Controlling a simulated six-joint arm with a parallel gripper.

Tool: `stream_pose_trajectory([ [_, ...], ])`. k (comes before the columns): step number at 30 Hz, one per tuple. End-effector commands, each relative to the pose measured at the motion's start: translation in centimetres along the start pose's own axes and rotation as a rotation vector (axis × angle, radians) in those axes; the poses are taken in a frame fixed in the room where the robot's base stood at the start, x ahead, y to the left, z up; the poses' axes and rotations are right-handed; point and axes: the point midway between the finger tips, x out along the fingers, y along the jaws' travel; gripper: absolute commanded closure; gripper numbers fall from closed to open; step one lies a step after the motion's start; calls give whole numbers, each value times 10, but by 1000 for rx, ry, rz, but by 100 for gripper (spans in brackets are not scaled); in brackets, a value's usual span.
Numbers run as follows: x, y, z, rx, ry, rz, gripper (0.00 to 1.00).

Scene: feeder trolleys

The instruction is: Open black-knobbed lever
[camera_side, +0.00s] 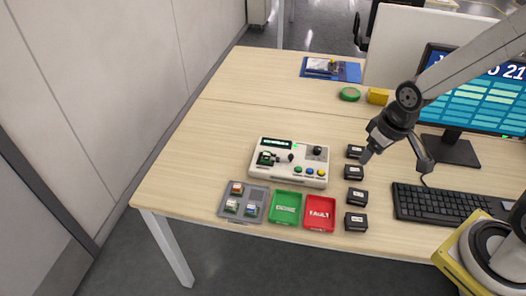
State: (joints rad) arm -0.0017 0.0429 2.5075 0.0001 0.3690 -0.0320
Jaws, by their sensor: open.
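A cream-coloured device box (262,178) stands on the wooden table, with a dark display, a green-and-black part on its left and coloured buttons at lower right. A small black knob (291,157) shows beside the green-and-black part. A second dark round knob (317,150) sits at the upper right of the box. The picture is too small to tell which belongs to the lever, or the lever's position. My gripper (396,161) is open, to the right of the box and apart from it, with its fingers pointing down.
Several small black blocks (357,196) stand in a column between the box and the keyboard (435,205). A grey tray (226,209), a green tray (287,199) and a red tray (320,226) lie in front. A monitor (470,95) stands right. The table's left is clear.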

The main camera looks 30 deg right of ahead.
Motion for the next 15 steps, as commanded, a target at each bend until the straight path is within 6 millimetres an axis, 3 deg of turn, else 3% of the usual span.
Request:
stream_pose_trajectory([
  [8,19,-1,-54,-135,-42,-6,36],
  [15,47,-3,-107,-286,-85,-17,36],
])
